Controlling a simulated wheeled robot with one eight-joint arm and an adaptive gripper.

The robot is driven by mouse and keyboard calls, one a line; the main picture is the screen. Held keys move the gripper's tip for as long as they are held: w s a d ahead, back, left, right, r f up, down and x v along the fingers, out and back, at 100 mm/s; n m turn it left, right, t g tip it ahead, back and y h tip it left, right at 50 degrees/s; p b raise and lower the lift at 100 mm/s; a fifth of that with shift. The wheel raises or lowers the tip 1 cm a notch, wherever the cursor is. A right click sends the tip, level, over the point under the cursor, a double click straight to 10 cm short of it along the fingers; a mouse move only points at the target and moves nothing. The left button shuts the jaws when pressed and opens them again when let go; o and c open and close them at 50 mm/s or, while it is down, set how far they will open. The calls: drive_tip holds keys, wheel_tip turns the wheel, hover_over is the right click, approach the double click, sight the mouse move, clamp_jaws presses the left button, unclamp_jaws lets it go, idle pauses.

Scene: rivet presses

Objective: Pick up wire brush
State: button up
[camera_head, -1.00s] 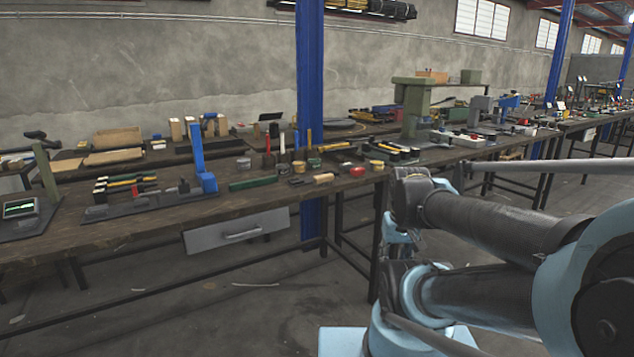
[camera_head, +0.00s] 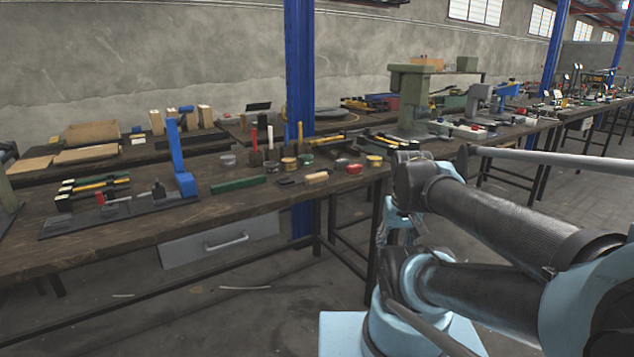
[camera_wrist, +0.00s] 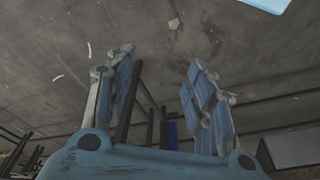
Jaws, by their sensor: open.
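A small tool with a light wooden handle (camera_head: 317,177) and a dark end lies flat near the front edge of the workbench, towards its right end. It looks like the wire brush, but it is too small to be sure. My gripper (camera_wrist: 160,85) shows in the wrist view with its two blue-padded fingers spread apart and nothing between them. It points over the bare concrete floor, away from the tool. In the head view my folded arm fills the right side and the fingers cannot be made out.
The workbench (camera_head: 110,238) carries a blue press (camera_head: 181,160), a green bar (camera_head: 238,184), several small tins and a red-handled tool (camera_head: 254,140). A blue pillar (camera_head: 300,70) stands behind it. A drawer (camera_head: 222,238) hangs under its front. The floor before it is mostly clear.

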drive_tip(key=w+a+r+m, duration=0.3)
drive_tip(key=w+r, duration=0.6)
drive_tip(key=r, duration=0.1)
wheel_tip(320, 180, up, 14)
drive_tip(key=m+g+y, duration=0.1)
drive_tip(key=m+g, duration=0.2)
drive_tip(key=m, duration=0.5)
hover_over(317, 174)
drive_tip(key=w+d, duration=0.1)
drive_tip(key=d, duration=0.1)
drive_tip(key=f, duration=0.5)
drive_tip(key=a+f, duration=0.1)
drive_tip(key=f, duration=0.5)
drive_tip(key=s+a+f, duration=0.1)
drive_tip(key=f, duration=0.5)
drive_tip(key=shift+f, duration=0.2)
drive_tip(key=shift+c, duration=0.2)
drive_tip(key=c, duration=1.1)
